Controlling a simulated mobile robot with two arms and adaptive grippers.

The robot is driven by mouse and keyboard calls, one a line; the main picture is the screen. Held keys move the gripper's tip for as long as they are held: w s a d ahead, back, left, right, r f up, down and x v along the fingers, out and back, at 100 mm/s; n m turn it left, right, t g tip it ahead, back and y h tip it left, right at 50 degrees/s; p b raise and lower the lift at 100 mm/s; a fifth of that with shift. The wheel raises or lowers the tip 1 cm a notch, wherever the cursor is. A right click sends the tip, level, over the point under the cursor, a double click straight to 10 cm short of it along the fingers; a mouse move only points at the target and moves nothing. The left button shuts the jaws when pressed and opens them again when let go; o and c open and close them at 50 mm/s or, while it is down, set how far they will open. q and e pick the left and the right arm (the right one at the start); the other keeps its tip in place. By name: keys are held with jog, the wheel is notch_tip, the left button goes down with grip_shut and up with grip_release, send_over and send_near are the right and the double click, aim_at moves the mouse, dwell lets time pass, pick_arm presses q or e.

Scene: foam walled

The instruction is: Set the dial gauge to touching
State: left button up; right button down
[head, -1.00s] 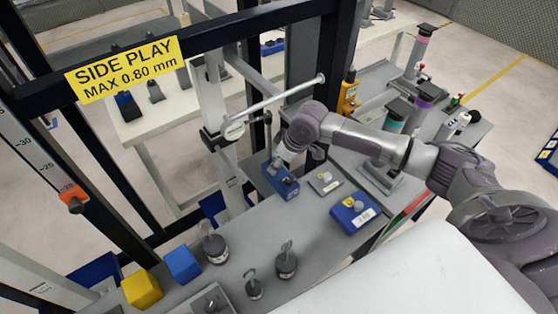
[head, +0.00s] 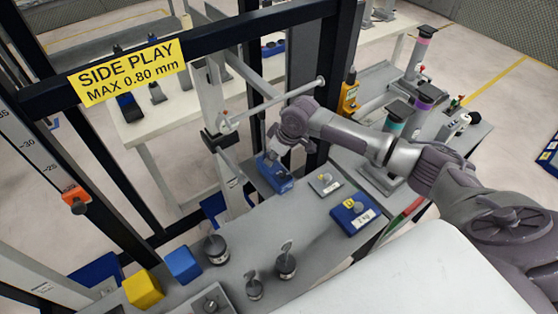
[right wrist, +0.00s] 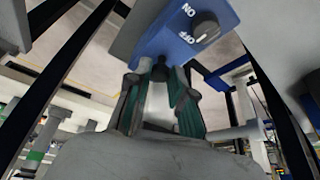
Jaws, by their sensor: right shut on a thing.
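A blue block (head: 272,174) stands at the far left edge of the grey bench; in the right wrist view it is the blue base (right wrist: 195,30) with a black ON/OFF knob. My right gripper (head: 281,152) is just above it, and its fingers (right wrist: 160,72) are closed at the block's narrow end. A pale rod (head: 280,102) slopes down leftward behind the gripper to a clamp on an upright post. A small pale round part (head: 227,124), perhaps the dial gauge, is at the rod's left end; its face cannot be read. My left gripper is out of view.
Several hooked weights (head: 286,264), a yellow block (head: 143,289) and another blue block (head: 183,264) stand at the near left. A blue 2 kg box (head: 354,214) and a small plate (head: 325,183) lie right of the gripper. Dark frame bars surround the rod.

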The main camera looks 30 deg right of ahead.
jog(key=shift+w+a, duration=0.15)
jog(key=shift+w, duration=0.95)
jog(key=c, duration=1)
grip_release()
jog(key=shift+s, duration=0.1)
jog(key=shift+r, duration=0.25)
jog(key=v, duration=1.1)
jog(key=shift+s+r, duration=0.15)
jog(key=shift+r, duration=0.05)
